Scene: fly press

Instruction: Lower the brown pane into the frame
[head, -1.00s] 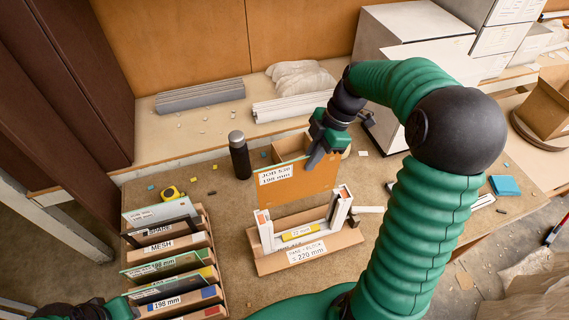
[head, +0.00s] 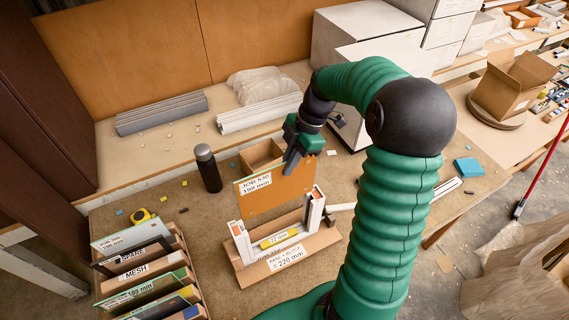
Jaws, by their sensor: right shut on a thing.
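The brown pane (head: 281,196), with a white label reading 198 mm and a greenish top edge, hangs upright in my right gripper (head: 291,164). That gripper is shut on the pane's top edge. The white U-shaped frame (head: 315,213) stands upright on a wooden block (head: 246,272) labelled 220 mm, with a yellow tag on its lower bar. The pane's lower edge shows near the height of the frame's post tops, roughly between the posts. I cannot tell whether it has entered the grooves. My left gripper is out of view.
A rack (head: 188,262) of labelled panes stands at the lower left. An open cardboard box (head: 262,156) is behind the pane. White boxes (head: 372,60) stand at the back.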

